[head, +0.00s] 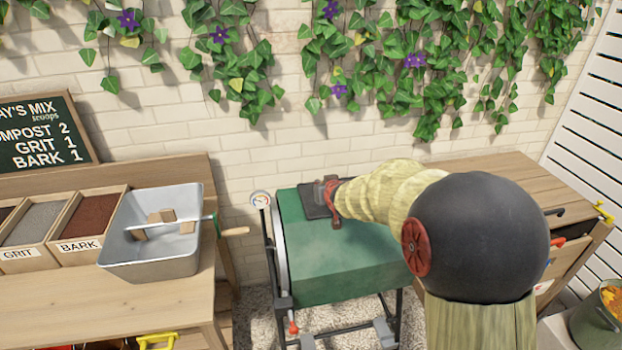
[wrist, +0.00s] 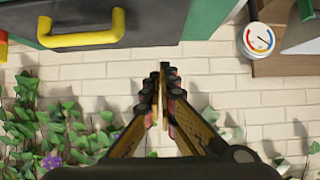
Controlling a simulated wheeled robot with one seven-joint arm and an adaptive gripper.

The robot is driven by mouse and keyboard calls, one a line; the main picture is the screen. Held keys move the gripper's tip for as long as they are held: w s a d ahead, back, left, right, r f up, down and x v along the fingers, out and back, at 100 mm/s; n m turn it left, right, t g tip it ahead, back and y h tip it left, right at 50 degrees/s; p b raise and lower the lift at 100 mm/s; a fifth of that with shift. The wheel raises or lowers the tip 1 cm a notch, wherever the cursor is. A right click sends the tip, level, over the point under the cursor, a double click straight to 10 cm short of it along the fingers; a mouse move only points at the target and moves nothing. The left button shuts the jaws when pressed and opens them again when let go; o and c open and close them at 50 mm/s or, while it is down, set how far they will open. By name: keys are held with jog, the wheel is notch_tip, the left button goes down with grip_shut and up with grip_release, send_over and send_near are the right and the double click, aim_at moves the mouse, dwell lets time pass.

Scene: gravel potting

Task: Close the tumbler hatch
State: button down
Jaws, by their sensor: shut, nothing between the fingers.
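The green tumbler drum (head: 340,247) stands in its dark frame between two wooden benches. Its dark grey hatch (head: 313,212) shows on top of the drum, partly covered by my gripper (head: 331,198). In the wrist view the hatch (wrist: 150,28) fills the upper left, with a yellow handle (wrist: 88,34) on its edge. My gripper's fingers (wrist: 163,72) are together and empty, to the right of the handle and apart from it in that picture. I cannot tell whether the hatch is fully down.
A round gauge (head: 260,199) stands at the drum's left end. On the left bench are a metal tub (head: 150,262) with a scoop, and grit and bark bins. Ivy (head: 400,60) hangs on the brick wall behind. A bucket (head: 597,318) stands at lower right.

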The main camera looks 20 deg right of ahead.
jog(key=shift+s+a+f+b, duration=0.1)
jog(key=shift+s+f+b, duration=0.55)
jog(key=shift+f, duration=0.7)
jog(key=shift+s+f+b, duration=0.35)
jog(key=shift+f+b, duration=0.6)
jog(key=shift+f, duration=0.4)
jog(key=shift+s+a+f+b, duration=0.1)
jog(key=shift+s+f+b, duration=0.55)
jog(key=shift+f, duration=0.7)
jog(key=shift+w, duration=0.15)
jog(key=shift+r, duration=0.1)
jog(key=shift+r, duration=0.25)
jog(key=s+a+f+p, duration=0.1)
jog(key=s+f+p, duration=0.2)
jog(key=s, duration=0.4)
jog(key=shift+s+a, duration=0.25)
jog(key=shift+s, duration=0.15)
